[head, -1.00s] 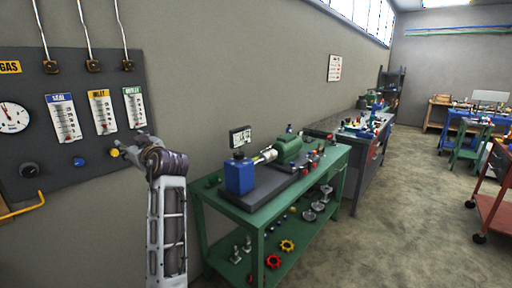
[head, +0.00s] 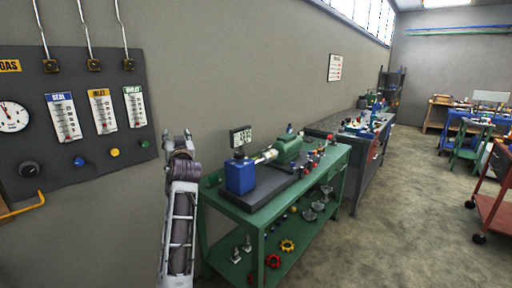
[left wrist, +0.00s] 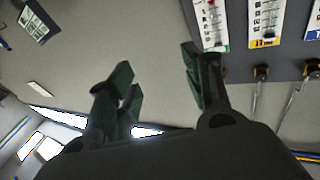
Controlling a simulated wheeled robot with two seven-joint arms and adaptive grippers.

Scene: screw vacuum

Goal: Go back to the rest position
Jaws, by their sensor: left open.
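My left gripper (head: 179,136) is raised in front of the grey wall, between the gauge panel (head: 75,160) and the green bench (head: 233,207) in the head view. In the left wrist view its dark fingers (left wrist: 160,85) are spread apart with nothing between them. The yellow knob (head: 114,152) on the panel is apart from the gripper, with the blue knob (head: 79,161) and green knob (head: 144,144) beside it. My right gripper does not show.
The green bench carries a blue block (head: 239,176) and a green motor (head: 288,149), with handwheels on its lower shelf. A grey workbench (head: 359,152) stands behind it. A red cart (head: 494,190) is at the far right. The floor (head: 410,215) between is clear.

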